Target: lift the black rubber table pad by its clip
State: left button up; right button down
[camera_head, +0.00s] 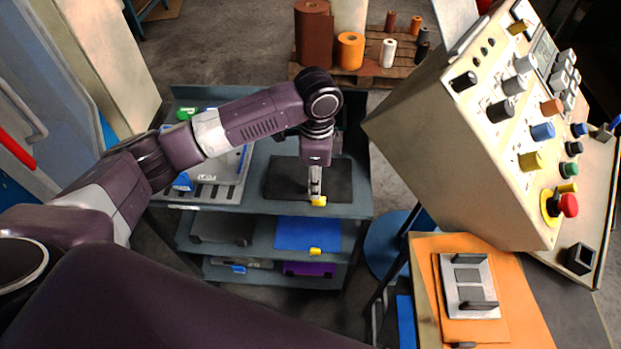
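The black rubber pad (283,179) lies on the top shelf of a blue-grey cart (262,157). A yellow clip (319,202) sits at the pad's front edge. My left gripper (316,194) points down over the front of the pad, with its fingertips at the clip. The fingers look narrow from this side, and I cannot tell whether they are closed on the clip or only beside it. The gripper hides part of the pad. My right gripper is not in view.
A blue mat with another yellow clip (315,251) lies on the middle shelf. A grey tray (228,188) stands left of the pad. A control console (440,150) stands close on the right. Rolls on a pallet (375,68) are behind the cart.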

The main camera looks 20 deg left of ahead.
pick_arm(q)
jog(key=f+p, duration=0.1)
jog(key=f, duration=0.2)
jog(key=f+p, duration=0.1)
jog(key=f, duration=0.2)
jog(key=shift+w+a+f, duration=0.2)
jog(key=shift+f, duration=0.55)
grip_shut()
